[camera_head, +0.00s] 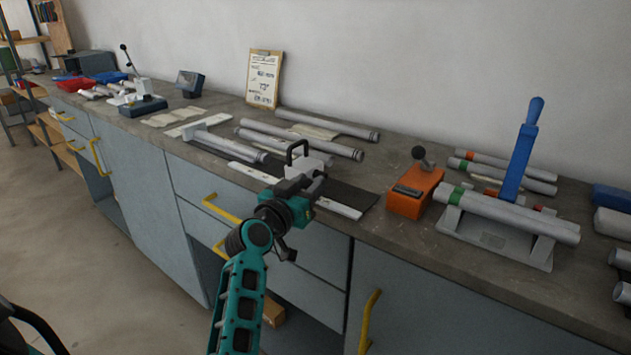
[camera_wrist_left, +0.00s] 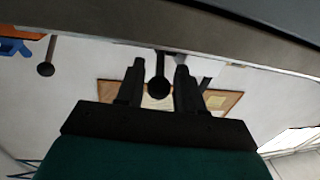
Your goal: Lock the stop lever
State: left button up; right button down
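The stop is a white block (camera_head: 303,163) with a black loop handle, on a dark rail near the bench's front edge. My left gripper (camera_head: 311,186) is at its near right side, on the teal arm, and hides part of it. In the left wrist view, the stop lever's black round knob (camera_wrist_left: 160,89) is between the two fingers of the left gripper (camera_wrist_left: 158,80). The fingers are apart, with a narrow gap visible on each side of the knob. The lever's lock state cannot be told. My right gripper is not in view.
An orange box (camera_head: 413,192) with a black knob lever stands right of the stop. Beyond it is a grey cradle (camera_head: 490,240) with tubes and a blue handle (camera_head: 523,150). Several grey tubes lie behind the stop. A clipboard (camera_head: 264,78) leans on the wall.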

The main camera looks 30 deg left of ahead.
pick_arm(q)
jog(key=shift+c, duration=0.4)
grip_shut()
